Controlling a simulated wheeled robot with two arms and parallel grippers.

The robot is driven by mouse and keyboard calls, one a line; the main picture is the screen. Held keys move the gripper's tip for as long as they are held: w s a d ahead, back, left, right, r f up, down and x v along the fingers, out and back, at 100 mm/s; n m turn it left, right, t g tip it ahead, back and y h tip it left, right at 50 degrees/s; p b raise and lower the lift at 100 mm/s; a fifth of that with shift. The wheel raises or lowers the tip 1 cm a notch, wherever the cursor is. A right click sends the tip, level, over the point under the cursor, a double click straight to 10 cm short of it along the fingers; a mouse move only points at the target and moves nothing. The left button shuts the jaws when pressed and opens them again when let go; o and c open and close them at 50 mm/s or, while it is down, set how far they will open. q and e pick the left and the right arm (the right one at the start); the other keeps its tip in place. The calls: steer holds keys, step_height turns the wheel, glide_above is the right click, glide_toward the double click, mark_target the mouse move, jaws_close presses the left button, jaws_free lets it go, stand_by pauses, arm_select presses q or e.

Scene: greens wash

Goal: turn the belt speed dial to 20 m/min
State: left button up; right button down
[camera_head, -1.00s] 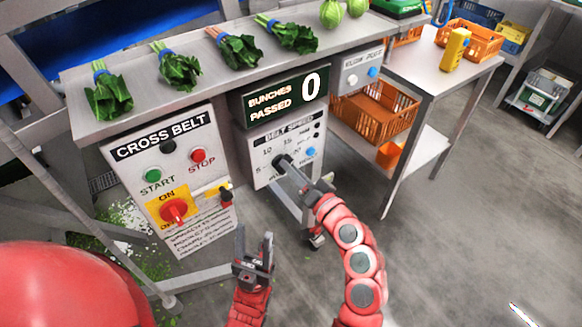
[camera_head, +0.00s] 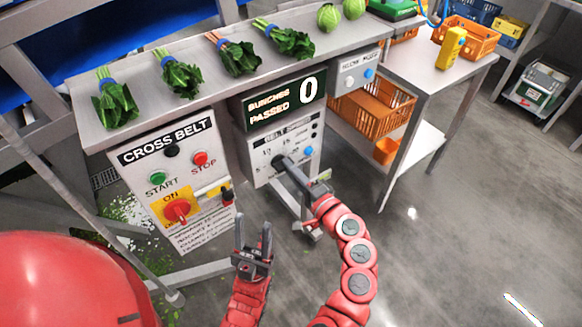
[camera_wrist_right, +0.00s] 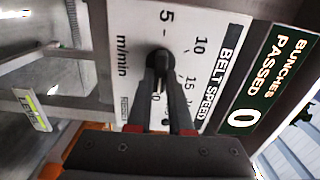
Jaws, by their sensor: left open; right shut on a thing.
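The belt speed dial (camera_wrist_right: 158,58) is a black knob on the white belt speed panel (camera_head: 262,172). The wrist view shows the marks 5, 10 and 15 on the panel around it; the number beyond 15 is partly hidden by a finger. My right gripper (camera_wrist_right: 158,82) is shut on the dial, one finger on each side of it. The fingers hide much of the knob, and I cannot read where it points. In the head view the right gripper (camera_head: 286,166) reaches the panel from the lower right. My left gripper (camera_head: 253,236) is open and empty, below and left of the panel.
The cross belt panel (camera_head: 172,160) with start, stop and a red switch (camera_head: 177,208) stands left of the dial. A sign (camera_head: 284,101) reads bunches passed 0. Several green bunches lie on the ledge (camera_head: 160,108) above. A steel table (camera_head: 408,82) with orange crates stands right.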

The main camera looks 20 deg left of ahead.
steer(key=shift+m, duration=0.3)
steer(key=c, duration=0.8)
jaws_free()
steer(key=b+v, duration=0.1)
steer(key=v, duration=1.6)
steer(key=shift+s+d+f, duration=0.1)
steer(key=shift+s+d, duration=0.05)
steer(key=shift+d, duration=0.05)
